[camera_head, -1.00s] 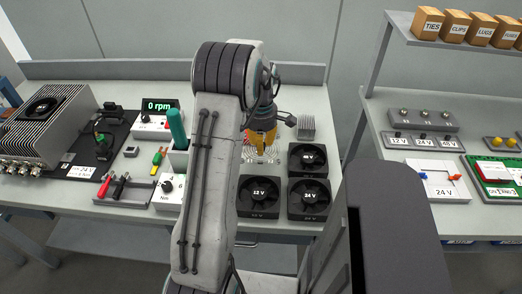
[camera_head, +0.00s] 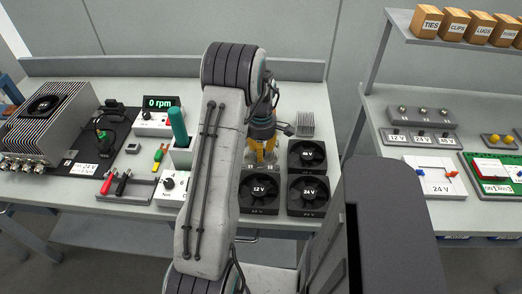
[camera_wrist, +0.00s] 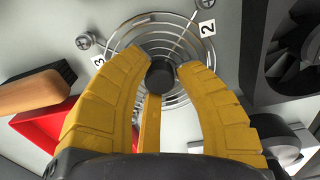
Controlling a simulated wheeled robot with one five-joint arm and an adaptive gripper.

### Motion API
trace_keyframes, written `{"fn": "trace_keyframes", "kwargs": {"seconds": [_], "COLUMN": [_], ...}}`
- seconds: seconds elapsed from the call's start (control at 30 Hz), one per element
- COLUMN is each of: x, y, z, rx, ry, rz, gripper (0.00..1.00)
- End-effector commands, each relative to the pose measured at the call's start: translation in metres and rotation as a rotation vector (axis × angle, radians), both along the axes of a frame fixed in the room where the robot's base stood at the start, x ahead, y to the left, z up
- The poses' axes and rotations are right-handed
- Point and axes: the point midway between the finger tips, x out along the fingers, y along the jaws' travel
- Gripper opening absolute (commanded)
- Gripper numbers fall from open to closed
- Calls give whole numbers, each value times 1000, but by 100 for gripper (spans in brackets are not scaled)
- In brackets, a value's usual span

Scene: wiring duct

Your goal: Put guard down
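The guard (camera_wrist: 178,28) is a round wire grille of metal rings with a black hub (camera_wrist: 160,76) at its centre. In the wrist view it lies flat, apparently on or just above the grey bench. My gripper (camera_wrist: 163,68) has yellow fingers spread around the hub, with narrow gaps showing beside it; the fingers look open. In the head view my gripper (camera_head: 264,155) is low over the bench, behind the 12 V fan, and the guard is mostly hidden by the fingers. Number tags 2 and 3 and a screw post (camera_wrist: 86,41) are beside the rings.
The 12 V fan (camera_head: 259,193), 24 V fan (camera_head: 308,193) and another fan (camera_head: 307,155) stand close in front and to the right. A finned block (camera_head: 305,124) is behind. A red tray (camera_wrist: 48,127) and a wooden-handled brush (camera_wrist: 36,90) are at left in the wrist view.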

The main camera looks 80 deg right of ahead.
Motion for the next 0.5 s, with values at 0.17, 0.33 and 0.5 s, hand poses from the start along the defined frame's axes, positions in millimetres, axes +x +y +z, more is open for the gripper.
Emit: {"fn": "trace_keyframes", "kwargs": {"seconds": [0.17, 0.33, 0.5], "x": [0, 0, 0], "y": [0, 0, 0], "z": [0, 0, 4], "rx": [0, 0, 0], "ry": [0, 0, 0], "rz": [0, 0, 0], "gripper": [45, 45, 45]}}
